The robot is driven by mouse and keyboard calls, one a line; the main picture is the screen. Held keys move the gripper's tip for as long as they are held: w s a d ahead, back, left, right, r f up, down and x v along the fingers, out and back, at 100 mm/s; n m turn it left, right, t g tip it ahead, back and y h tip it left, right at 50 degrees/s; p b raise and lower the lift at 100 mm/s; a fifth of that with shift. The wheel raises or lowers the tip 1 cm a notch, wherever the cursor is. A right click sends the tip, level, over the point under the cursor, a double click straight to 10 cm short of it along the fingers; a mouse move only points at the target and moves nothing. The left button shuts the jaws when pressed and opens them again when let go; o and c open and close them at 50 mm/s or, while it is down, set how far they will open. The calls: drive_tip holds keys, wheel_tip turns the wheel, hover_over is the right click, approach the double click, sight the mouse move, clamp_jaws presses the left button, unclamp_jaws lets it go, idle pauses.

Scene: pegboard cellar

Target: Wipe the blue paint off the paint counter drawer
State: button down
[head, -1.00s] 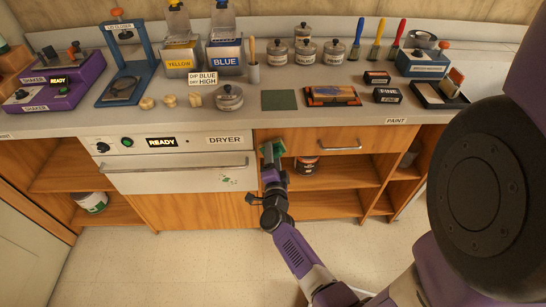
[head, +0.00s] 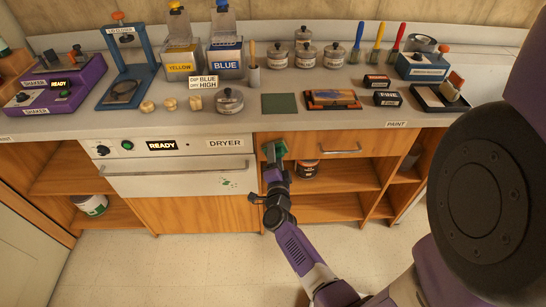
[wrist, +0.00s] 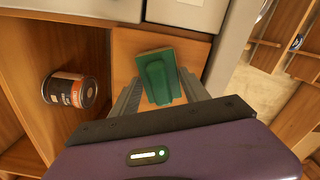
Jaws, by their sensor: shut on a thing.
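The paint counter drawer (head: 330,143) is a wooden front with a bar handle, shut under the counter edge by the PAINT label. My gripper (head: 273,163) is shut on a green block-shaped wiping pad (wrist: 160,75) with a raised grip. The pad also shows in the head view (head: 275,149). It is at the left end of the drawer front; whether it presses on the wood I cannot tell. I see no blue paint on the visible drawer front; the part behind the pad and my gripper is hidden.
Left of the drawer is the white dryer front (head: 175,180) with its long handle. Open shelves below hold a dark can (head: 306,169), also in the wrist view (wrist: 70,90). Floor in front is clear.

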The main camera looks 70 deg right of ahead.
drive_tip(key=shift+s+d+b, duration=0.2)
drive_tip(key=shift+s+d, duration=0.1)
drive_tip(key=shift+s, duration=0.5)
drive_tip(key=shift+s+d+b, duration=0.2)
drive_tip(key=shift+s+d, duration=0.05)
drive_tip(key=shift+s, duration=0.5)
drive_tip(key=shift+w+r+p, duration=0.1)
drive_tip(key=shift+w+p, duration=0.25)
drive_tip(key=shift+w, duration=0.05)
drive_tip(key=shift+w+a+p, duration=0.3)
drive_tip(key=shift+w+p, duration=0.05)
drive_tip(key=shift+w, duration=0.5)
drive_tip(key=shift+w+a+p, duration=0.25)
drive_tip(key=shift+w+p, duration=0.05)
drive_tip(key=shift+w, duration=0.5)
drive_tip(key=shift+r, duration=0.1)
drive_tip(key=v, duration=0.6)
drive_tip(key=shift+f+p, duration=0.2)
drive_tip(key=shift+p, duration=0.2)
drive_tip(key=shift+s, duration=0.1)
drive_tip(key=v, duration=0.3)
